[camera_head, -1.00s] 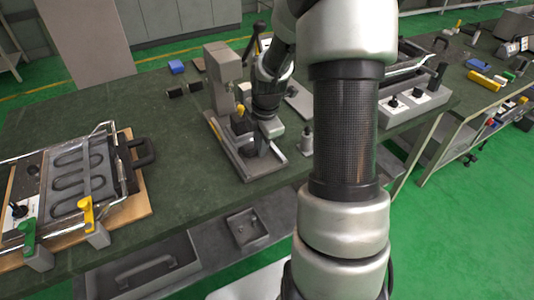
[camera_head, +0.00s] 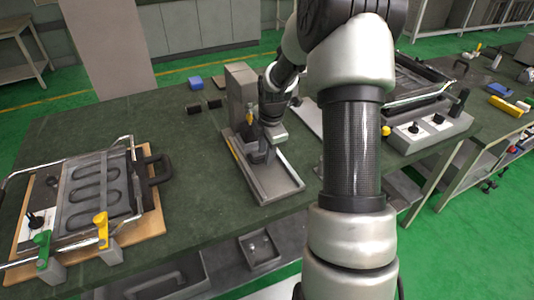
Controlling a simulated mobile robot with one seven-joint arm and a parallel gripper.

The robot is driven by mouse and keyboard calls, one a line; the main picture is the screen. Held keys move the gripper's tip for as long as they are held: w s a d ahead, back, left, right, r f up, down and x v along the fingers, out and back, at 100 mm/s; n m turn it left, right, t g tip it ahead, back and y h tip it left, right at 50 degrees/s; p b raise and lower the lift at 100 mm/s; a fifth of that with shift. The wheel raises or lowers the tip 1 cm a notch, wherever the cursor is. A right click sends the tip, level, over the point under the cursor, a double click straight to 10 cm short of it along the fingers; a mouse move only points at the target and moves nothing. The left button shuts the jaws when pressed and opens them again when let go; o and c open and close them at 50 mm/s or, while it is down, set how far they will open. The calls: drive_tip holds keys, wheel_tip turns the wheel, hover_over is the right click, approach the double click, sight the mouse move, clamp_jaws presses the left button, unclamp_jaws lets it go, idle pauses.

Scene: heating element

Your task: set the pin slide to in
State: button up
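A grey fixture (camera_head: 270,184) with a long shallow tray-like base and an upright block (camera_head: 241,88) at its back stands on the dark green bench. A yellow strip shows along the left side of its base. I cannot make out the pin slide clearly; it may be hidden by my arm. My gripper (camera_head: 262,152) is low over the middle of the fixture, at the front of the upright block. Its fingers are small and partly hidden, so I cannot tell whether they are open, shut or touching the fixture.
On the left, a heating-element fixture (camera_head: 95,190) with yellow and green clamps sits on a wooden board. Another unit with black knobs (camera_head: 425,128) stands on the right behind my arm. A blue block (camera_head: 195,83) and small dark parts lie at the back. Bare bench lies between the fixtures.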

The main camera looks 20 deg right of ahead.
drive_tip(key=shift+s, duration=0.15)
drive_tip(key=p+v, duration=0.2)
drive_tip(key=v, duration=1.5)
drive_tip(key=shift+r+p, duration=0.25)
drive_tip(key=shift+p, duration=0.1)
